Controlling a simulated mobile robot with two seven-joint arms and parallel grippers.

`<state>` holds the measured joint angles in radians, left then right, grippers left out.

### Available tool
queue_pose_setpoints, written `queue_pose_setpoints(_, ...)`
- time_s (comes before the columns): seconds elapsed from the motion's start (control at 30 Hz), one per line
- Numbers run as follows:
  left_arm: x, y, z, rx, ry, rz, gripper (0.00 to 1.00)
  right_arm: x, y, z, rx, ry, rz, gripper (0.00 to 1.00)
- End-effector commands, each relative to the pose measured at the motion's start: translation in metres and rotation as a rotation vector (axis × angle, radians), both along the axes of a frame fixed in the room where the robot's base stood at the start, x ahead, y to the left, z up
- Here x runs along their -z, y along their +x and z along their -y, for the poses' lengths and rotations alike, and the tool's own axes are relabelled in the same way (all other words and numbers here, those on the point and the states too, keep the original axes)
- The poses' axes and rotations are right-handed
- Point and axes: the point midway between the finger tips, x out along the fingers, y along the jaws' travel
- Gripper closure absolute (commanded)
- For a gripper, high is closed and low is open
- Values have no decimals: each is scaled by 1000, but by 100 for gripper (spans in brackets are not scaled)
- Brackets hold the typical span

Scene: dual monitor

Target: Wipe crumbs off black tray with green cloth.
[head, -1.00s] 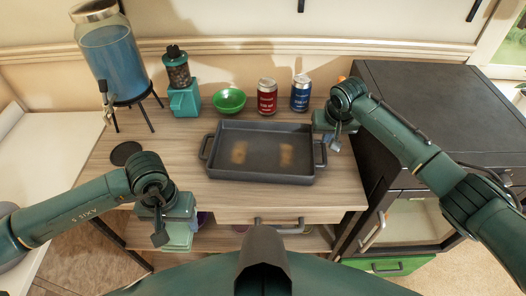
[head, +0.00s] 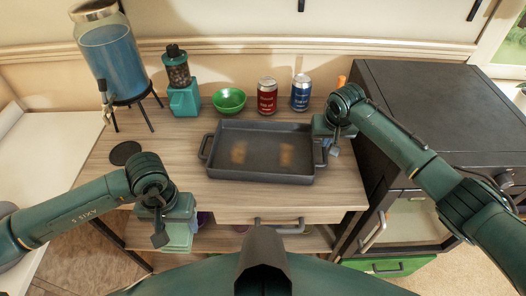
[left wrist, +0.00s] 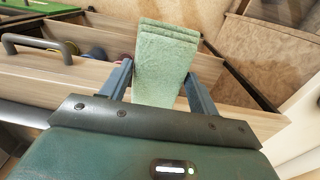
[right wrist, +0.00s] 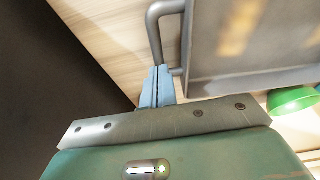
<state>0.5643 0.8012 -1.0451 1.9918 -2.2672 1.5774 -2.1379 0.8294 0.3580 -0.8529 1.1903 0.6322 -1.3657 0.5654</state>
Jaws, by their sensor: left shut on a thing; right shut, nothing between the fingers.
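The black tray (head: 261,169) lies on the wooden desk, with two brownish crumb patches, one left (head: 239,152) and one right (head: 287,155). My left gripper (left wrist: 162,80) is shut on the folded light green cloth (left wrist: 165,60), holding it in front of the desk, left of the tray. The cloth shows partly below the gripper in the head view (head: 179,237). My right gripper (head: 333,150) is shut and empty at the tray's right handle. In the right wrist view its closed fingertips (right wrist: 159,70) overlap the end of that handle (right wrist: 154,25); contact is unclear.
A green bowl (head: 229,101), red can (head: 267,96), blue can (head: 300,93), teal grinder (head: 182,90) and blue drink dispenser (head: 112,60) stand along the back. A round black coaster (head: 125,152) lies left. A dark cabinet (head: 440,110) stands right. Desk between coaster and tray is clear.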

Motion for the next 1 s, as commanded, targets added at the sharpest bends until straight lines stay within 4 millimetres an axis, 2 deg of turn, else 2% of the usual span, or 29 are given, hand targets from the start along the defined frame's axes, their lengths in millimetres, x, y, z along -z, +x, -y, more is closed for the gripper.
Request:
queue_pose_setpoints(0.3,2,0,0,0,0,0,57,7,0,0,0,0,-1,100)
queue_pose_setpoints(0.47,-1,0,0,0,0,0,57,4,0,0,0,0,0,100)
queue_pose_setpoints(1.0,-44,0,0,0,0,0,57,-33,0,0,1,1,-1,100)
